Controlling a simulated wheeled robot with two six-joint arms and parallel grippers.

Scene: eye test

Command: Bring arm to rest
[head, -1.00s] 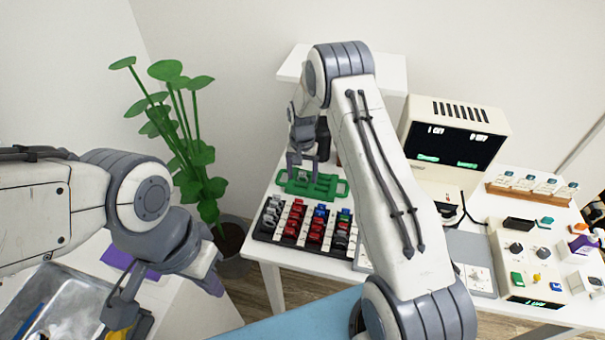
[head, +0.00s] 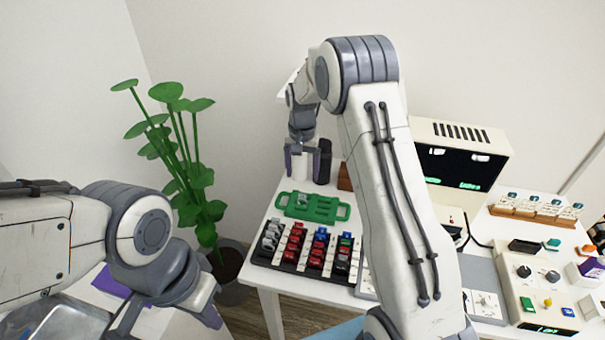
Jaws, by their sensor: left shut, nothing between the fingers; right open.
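My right gripper (head: 302,165) is open and empty, raised above and behind the green carrier (head: 325,208) on the table. A white cylinder-like thing shows between and behind its fingers. The green carrier has handles at both ends, and a small grey piece (head: 302,200) sits in its left part. My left gripper (head: 128,319) is shut and empty at the lower left, partly cut off by the bottom edge. My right arm hides the middle of the table.
A black rack (head: 262,262) of grey, red and blue pieces lies before the carrier. A dark cylinder (head: 323,162) stands close right of the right gripper. A monitor (head: 462,160) and control box (head: 528,300) are right. A potted plant (head: 200,180) stands left.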

